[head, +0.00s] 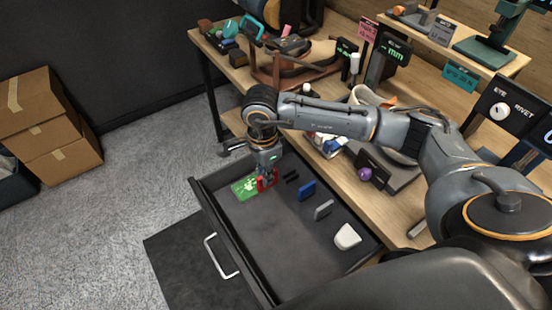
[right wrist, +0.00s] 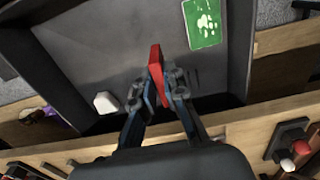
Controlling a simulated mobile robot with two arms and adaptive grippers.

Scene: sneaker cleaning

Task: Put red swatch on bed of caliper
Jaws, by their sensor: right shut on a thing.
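The red swatch (head: 267,182) is upright in my right gripper (head: 267,173), over the open drawer. In the right wrist view, the red swatch (right wrist: 156,62) sticks out between the fingertips of the right gripper (right wrist: 157,82), which is shut on it. Whether its lower edge touches the drawer floor cannot be told. A dark display with a green "mm" readout (head: 394,49) stands on the bench, up and to the right of the gripper. It may belong to the caliper; I cannot make out the bed. My left gripper is out of view.
The open drawer (head: 222,225) holds a green card (head: 245,187), a blue swatch (head: 307,190), a grey swatch (head: 323,209) and a white piece (head: 347,236). The wooden bench (head: 398,205) carries a purple-knobbed device (head: 366,173) and other tools. Cardboard boxes (head: 45,120) stand at left.

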